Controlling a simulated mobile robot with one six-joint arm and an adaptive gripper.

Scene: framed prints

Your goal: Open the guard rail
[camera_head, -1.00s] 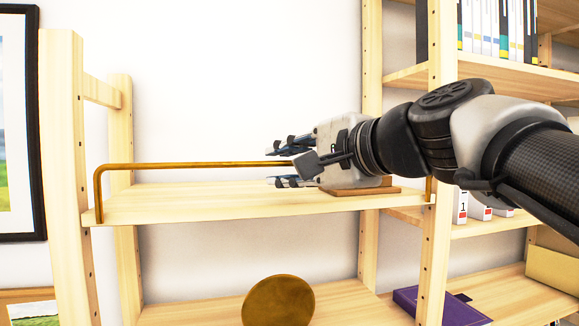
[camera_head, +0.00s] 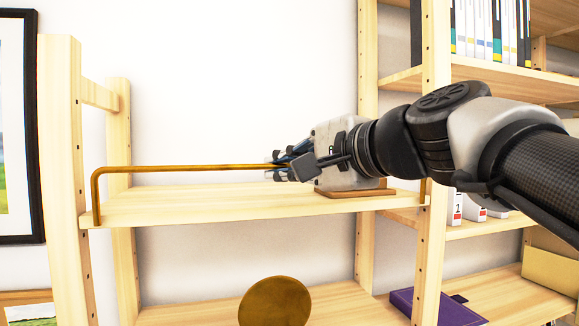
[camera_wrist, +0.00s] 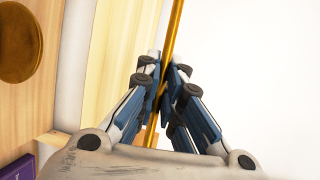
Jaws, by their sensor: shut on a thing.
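The guard rail (camera_head: 190,168) is a thin brass-coloured bar along the front of the wooden shelf board (camera_head: 210,207). Its left end bends down to the board, and its right part is hidden behind my gripper and arm.
A round brass disc (camera_head: 275,302) stands on the lower shelf. A purple box (camera_head: 436,307) lies at lower right. Books (camera_head: 490,27) fill the upper right shelf. A brown wooden piece (camera_head: 357,191) lies on the board behind my gripper. A framed print (camera_head: 20,125) hangs at left.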

